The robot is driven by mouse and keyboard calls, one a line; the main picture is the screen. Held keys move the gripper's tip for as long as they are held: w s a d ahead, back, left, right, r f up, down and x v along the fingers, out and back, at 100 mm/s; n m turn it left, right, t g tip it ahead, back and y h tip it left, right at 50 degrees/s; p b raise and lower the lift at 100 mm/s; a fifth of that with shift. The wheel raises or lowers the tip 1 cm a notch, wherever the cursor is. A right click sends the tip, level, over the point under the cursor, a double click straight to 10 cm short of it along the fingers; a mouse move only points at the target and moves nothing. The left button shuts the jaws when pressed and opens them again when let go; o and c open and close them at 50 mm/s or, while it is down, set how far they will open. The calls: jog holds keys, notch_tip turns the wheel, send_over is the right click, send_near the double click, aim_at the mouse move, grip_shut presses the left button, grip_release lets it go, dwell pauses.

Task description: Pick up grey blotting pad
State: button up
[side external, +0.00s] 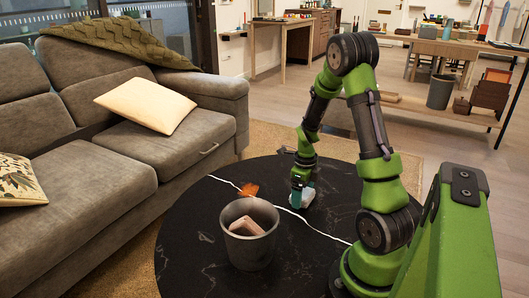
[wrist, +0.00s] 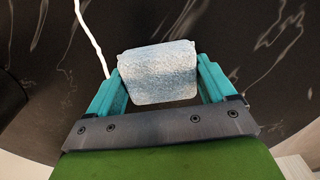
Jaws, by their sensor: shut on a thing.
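The grey blotting pad (wrist: 158,72) is a pale, speckled block with rounded corners, seen in the wrist view between the two teal fingers. My gripper (wrist: 160,80) is shut on it, one finger at each side. In the side external view the pad (side external: 308,196) shows as a small pale shape at my gripper (side external: 301,194), low over the black round table (side external: 190,240). I cannot tell whether the pad touches the table top. Part of it is hidden behind the fingers in the side external view.
A grey bin (side external: 248,250) holding a pinkish-brown block (side external: 246,226) stands on the table, left of my gripper. A small orange item (side external: 249,189) lies farther back. A grey sofa (side external: 85,180) stands beyond the table's left edge. The table's front left is clear.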

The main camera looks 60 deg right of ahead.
notch_tip(320, 180, up, 10)
jog(key=shift+r, duration=0.1)
jog(key=o, duration=0.5)
jog(key=c, duration=0.4)
jog(key=shift+w+a, duration=0.1)
jog(key=w+a+f, duration=0.1)
jog(key=w, duration=0.4)
jog(key=w+a+f, duration=0.1)
jog(key=w, duration=0.5)
jog(key=w+a+f, duration=0.1)
jog(key=w, duration=0.4)
jog(key=shift+w+f, duration=0.25)
jog(key=shift+w, duration=0.05)
jog(key=shift+f, duration=2.9)
